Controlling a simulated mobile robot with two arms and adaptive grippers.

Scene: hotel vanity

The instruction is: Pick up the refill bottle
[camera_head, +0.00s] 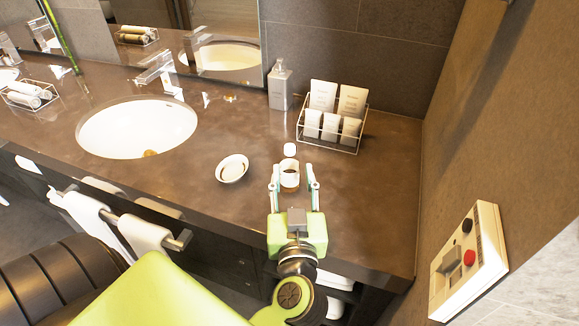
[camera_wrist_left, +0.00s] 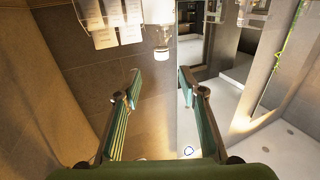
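My left gripper (camera_head: 293,172) is over the counter in the head view, its two fingers apart. A small round container (camera_head: 290,183) with a pale rim and brownish side shows between the fingers; I cannot tell whether they touch it. A small white cap-like piece (camera_head: 290,150) shows just behind it. I cannot tell for sure which thing is the refill bottle. A grey bottle (camera_head: 281,88) with a narrow top stands upright near the back wall, beyond the gripper. In the left wrist view the gripper (camera_wrist_left: 162,75) is open, with a gap between the fingers. My right gripper is not in view.
A wire rack (camera_head: 330,138) of white tubes stands right of the grey bottle. A small white dish (camera_head: 232,168) lies left of the gripper. The sink (camera_head: 137,128) and faucet (camera_head: 158,72) are farther left. A wall bounds the counter (camera_head: 385,200) at right.

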